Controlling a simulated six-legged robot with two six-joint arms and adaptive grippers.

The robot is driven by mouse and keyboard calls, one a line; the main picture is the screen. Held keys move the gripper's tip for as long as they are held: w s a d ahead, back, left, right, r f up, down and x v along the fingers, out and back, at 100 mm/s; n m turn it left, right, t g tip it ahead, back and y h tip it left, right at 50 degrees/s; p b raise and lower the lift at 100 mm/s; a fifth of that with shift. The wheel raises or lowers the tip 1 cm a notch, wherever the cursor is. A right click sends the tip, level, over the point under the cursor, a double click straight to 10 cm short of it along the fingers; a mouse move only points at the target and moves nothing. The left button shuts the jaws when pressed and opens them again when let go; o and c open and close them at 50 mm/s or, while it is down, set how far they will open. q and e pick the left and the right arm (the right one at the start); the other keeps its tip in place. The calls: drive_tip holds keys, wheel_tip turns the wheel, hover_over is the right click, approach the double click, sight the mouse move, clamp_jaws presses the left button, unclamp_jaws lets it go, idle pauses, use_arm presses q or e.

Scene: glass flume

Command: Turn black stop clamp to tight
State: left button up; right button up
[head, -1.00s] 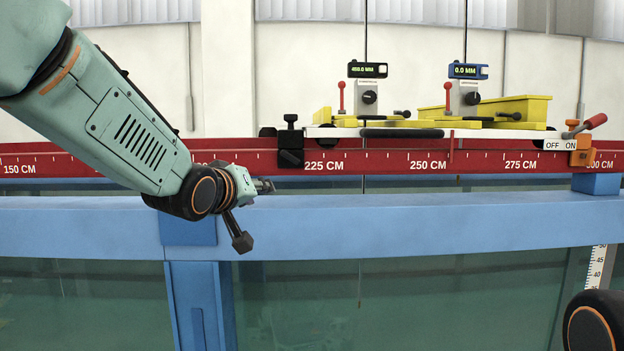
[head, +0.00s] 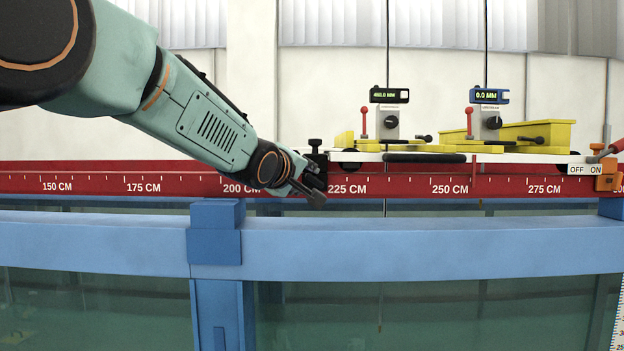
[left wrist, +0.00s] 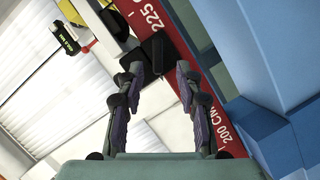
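The black stop clamp (head: 317,160) sits on the red rail (head: 400,186) between the 200 and 225 cm marks, with its knob on top. My left gripper (head: 316,185) is at the clamp's front and covers its lower part in the head view. In the left wrist view my left gripper (left wrist: 160,72) is open, with its two fingers apart and nothing held between them. The dark block of the clamp (left wrist: 155,46) shows just beyond the fingertips. I cannot tell whether a finger touches it. My right gripper is not in view.
A carriage with yellow parts (head: 545,133), two gauges (head: 389,96) and red-topped levers stands on the rail right of the clamp. A blue beam (head: 420,247) runs below the rail, above the glass.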

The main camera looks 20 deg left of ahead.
sight(313, 180)
use_arm(q)
drive_tip(key=x, duration=0.3)
drive_tip(key=p+x, duration=0.1)
drive_tip(key=shift+w+d, duration=0.15)
drive_tip(key=shift+d, duration=0.2)
drive_tip(key=shift+a, duration=0.2)
drive_tip(key=shift+d, duration=0.2)
drive_tip(key=c, duration=0.4)
drive_tip(key=shift+a, duration=0.15)
clamp_jaws()
